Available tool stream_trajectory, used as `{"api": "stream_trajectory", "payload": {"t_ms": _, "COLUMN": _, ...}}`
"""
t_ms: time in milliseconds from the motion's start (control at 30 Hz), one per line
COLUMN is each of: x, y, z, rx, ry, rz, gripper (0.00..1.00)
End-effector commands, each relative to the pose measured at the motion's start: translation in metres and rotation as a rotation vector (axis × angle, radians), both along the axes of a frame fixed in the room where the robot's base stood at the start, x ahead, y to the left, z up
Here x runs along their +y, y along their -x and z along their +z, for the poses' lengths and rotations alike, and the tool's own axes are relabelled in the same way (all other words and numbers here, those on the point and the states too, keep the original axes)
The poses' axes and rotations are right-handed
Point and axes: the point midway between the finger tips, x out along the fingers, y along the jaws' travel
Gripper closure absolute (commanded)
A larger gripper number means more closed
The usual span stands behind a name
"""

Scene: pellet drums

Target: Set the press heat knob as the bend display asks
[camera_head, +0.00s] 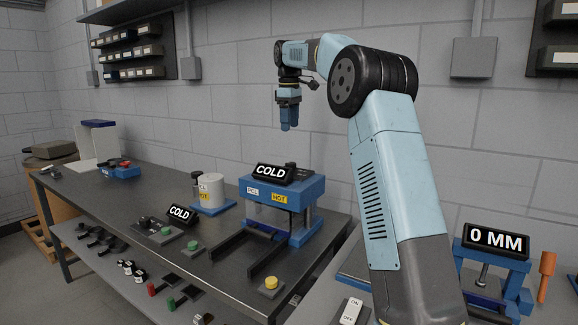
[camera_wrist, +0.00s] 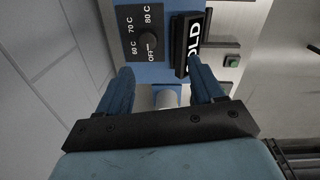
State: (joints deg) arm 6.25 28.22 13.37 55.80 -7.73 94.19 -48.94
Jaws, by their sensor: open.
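The press (camera_head: 310,190) is a blue frame on the dark bench, with a display (camera_head: 271,174) reading COLD on top. Its dark heat knob (camera_head: 291,166) sits behind that display. In the wrist view the knob (camera_wrist: 150,42) is on a dark plate marked OFF, 60 C, 70 C and 80 C; its pointer is too small to read surely. The bend display (camera_head: 497,240) reads 0 MM at the right. My gripper (camera_head: 288,127) is open and empty, pointing down above the press. In the wrist view its fingers (camera_wrist: 160,75) are apart, and the knob lies beyond them, untouched.
A second COLD display (camera_head: 180,213) stands left of the press, near a white cylinder (camera_head: 211,189) on a blue base. A yellow button (camera_head: 271,283) is at the bench front. An orange-handled tool (camera_head: 546,265) stands at the right. The wall is close behind the bench.

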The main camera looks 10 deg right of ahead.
Motion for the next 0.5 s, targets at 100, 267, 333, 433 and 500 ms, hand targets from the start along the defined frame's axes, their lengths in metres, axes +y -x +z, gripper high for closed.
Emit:
{"api": "stream_trajectory", "payload": {"t_ms": 100, "x": -0.005, "y": -0.02, "z": -0.012, "rx": 0.023, "ry": -0.011, "rz": 0.036, "gripper": 0.33}}
{"api": "stream_trajectory", "payload": {"t_ms": 267, "x": -0.01, "y": -0.034, "z": -0.021, "rx": 0.041, "ry": -0.018, "rz": 0.064, "gripper": 0.33}}
{"api": "stream_trajectory", "payload": {"t_ms": 333, "x": -0.011, "y": -0.036, "z": -0.023, "rx": 0.043, "ry": -0.019, "rz": 0.069, "gripper": 0.33}}
{"api": "stream_trajectory", "payload": {"t_ms": 433, "x": -0.011, "y": -0.037, "z": -0.028, "rx": 0.046, "ry": -0.02, "rz": 0.072, "gripper": 0.33}}
{"api": "stream_trajectory", "payload": {"t_ms": 500, "x": -0.012, "y": -0.037, "z": -0.034, "rx": 0.046, "ry": -0.02, "rz": 0.072, "gripper": 0.33}}
